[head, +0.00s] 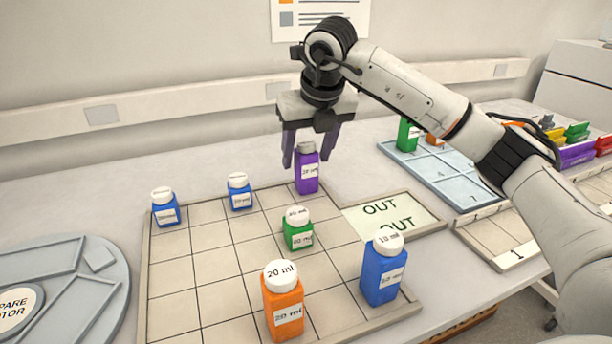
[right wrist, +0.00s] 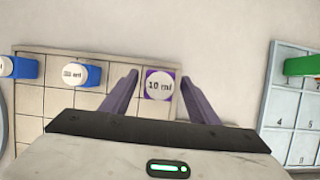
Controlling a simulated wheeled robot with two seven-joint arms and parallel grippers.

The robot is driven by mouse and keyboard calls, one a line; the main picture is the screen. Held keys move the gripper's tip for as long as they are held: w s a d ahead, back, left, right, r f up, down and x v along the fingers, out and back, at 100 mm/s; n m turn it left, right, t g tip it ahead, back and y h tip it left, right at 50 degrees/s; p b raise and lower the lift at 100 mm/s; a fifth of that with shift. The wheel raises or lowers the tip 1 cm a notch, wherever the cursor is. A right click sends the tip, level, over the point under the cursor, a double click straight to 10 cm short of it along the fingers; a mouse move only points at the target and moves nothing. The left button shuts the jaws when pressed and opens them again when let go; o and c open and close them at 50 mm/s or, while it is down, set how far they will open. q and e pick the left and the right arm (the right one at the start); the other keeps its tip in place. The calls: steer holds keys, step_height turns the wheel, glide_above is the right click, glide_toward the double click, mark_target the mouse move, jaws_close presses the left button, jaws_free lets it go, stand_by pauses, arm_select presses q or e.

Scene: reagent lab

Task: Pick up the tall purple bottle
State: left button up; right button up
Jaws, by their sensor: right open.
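The tall purple bottle (head: 307,172) stands upright at the back right of the gridded tray (head: 205,242). Its white cap, marked 10 ml, shows in the right wrist view (right wrist: 159,85). My right gripper (head: 311,161) is open above the bottle, with a purple finger to each side of the cap. My left gripper is not in view.
Blue bottles (head: 166,209) (head: 240,193) stand at the back left. A green bottle (head: 298,232), an orange bottle (head: 284,305) and a large blue bottle (head: 382,272) stand nearer. An OUT pad (head: 398,238) lies right of the grid, and a blue tray (head: 433,182) lies beyond.

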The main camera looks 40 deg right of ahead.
mark_target(304, 167)
steer(key=x, duration=0.4)
steer(key=shift+f, duration=0.3)
steer(key=shift+c, duration=0.2)
steer(key=c, duration=1.1)
steer(key=shift+r, duration=0.1)
